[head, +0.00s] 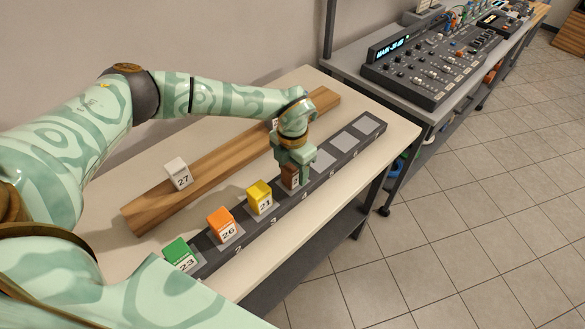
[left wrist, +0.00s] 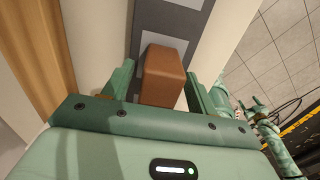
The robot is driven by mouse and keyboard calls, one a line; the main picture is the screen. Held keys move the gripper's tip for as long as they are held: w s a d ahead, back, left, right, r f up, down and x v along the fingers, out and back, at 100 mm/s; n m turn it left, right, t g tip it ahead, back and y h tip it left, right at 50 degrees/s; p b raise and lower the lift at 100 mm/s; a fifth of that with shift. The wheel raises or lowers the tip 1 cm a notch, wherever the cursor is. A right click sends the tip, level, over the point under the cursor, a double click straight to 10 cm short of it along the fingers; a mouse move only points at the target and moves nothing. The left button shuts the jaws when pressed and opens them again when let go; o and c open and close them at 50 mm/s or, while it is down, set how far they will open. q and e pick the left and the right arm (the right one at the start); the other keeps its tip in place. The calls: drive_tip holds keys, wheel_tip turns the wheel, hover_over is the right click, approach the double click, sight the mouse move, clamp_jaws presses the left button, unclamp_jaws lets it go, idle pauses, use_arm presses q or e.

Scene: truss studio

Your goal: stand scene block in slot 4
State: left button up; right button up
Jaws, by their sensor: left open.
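A brown block (head: 290,177) stands on the pad of slot 4 in the dark slotted rail (head: 232,249). My left gripper (head: 291,168) is open around it from above; in the left wrist view the brown block (left wrist: 163,76) sits between the two spread green fingers. Green block 23 (head: 178,252), orange block 26 (head: 221,224) and yellow block 21 (head: 259,196) stand in the nearer slots. White block 27 (head: 178,174) stands on the wooden rail (head: 215,163). Another block behind my left wrist is mostly hidden.
The pale table (head: 150,258) carries both rails. The far slots of the dark rail hold bare grey pads (head: 345,143). A mixing console (head: 430,70) stands on a separate desk at the back right. Tiled floor lies open to the right.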

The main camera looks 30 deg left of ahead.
use_arm(q)
wheel_tip(320, 180, up, 12)
drive_tip(key=shift+f+p, duration=0.1)
drive_tip(key=shift+p, duration=0.55)
